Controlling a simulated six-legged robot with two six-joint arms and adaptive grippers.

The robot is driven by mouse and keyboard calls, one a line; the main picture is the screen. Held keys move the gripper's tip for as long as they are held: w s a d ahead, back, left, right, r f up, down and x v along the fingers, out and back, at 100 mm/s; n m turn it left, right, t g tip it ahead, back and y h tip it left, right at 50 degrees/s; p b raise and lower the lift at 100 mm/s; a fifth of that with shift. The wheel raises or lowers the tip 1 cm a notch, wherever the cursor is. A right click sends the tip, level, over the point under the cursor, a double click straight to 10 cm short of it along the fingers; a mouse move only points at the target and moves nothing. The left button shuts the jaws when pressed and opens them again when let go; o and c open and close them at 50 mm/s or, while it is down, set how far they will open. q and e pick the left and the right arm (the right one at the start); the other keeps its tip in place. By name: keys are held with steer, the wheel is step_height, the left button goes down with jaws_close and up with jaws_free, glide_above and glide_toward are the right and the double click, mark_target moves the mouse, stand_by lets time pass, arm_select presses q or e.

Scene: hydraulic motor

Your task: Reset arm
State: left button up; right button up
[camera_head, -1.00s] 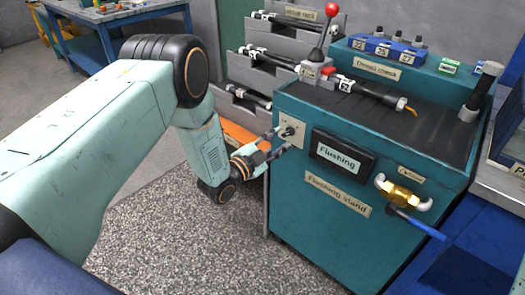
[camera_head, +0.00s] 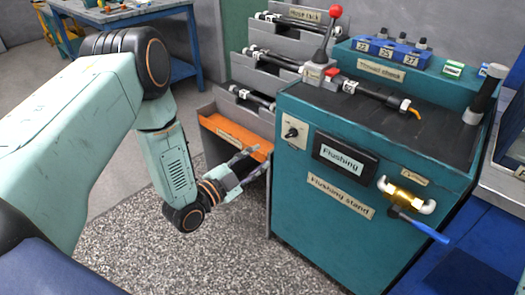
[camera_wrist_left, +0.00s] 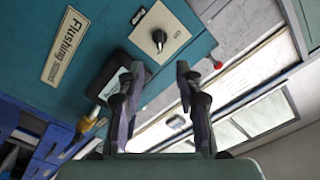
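My left arm (camera_head: 170,165) comes in from the left, bent down at its joints. My left gripper (camera_head: 256,162) is in front of the left side of the teal flushing stand (camera_head: 300,232), left of and below its switch plate. In the left wrist view, the two fingers of the left gripper (camera_wrist_left: 160,78) are apart with nothing between them. The black rotary knob (camera_head: 293,132) on its pale plate is clear of the fingers. The knob also shows in the left wrist view (camera_wrist_left: 159,38), beyond the fingertips. My right gripper is not in view.
A grey tiered rack (camera_head: 262,75) with dark hoses and an orange bottom shelf (camera_head: 230,132) stands behind the gripper. A red-knobbed lever (camera_head: 335,12) rises from the stand's top. A brass valve with a blue handle (camera_head: 425,228) sticks out in front. Speckled floor is free below.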

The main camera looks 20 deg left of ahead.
arm_select(q)
steer(key=s+f+n+g+y, duration=0.4)
steer(key=s+f+n+g, duration=0.45)
steer(key=s+f, duration=0.4)
steer(key=s+n+g+y+p, duration=0.2)
steer(key=s+n+g, duration=0.3)
steer(key=s, duration=1.8)
steer(key=d+g+p, duration=0.1)
steer(key=g, duration=0.2)
steer(key=shift+s, duration=0.3)
steer(key=shift+a+f+g, duration=0.1)
steer(key=shift+f+g, duration=0.05)
steer(key=shift+g, duration=0.1)
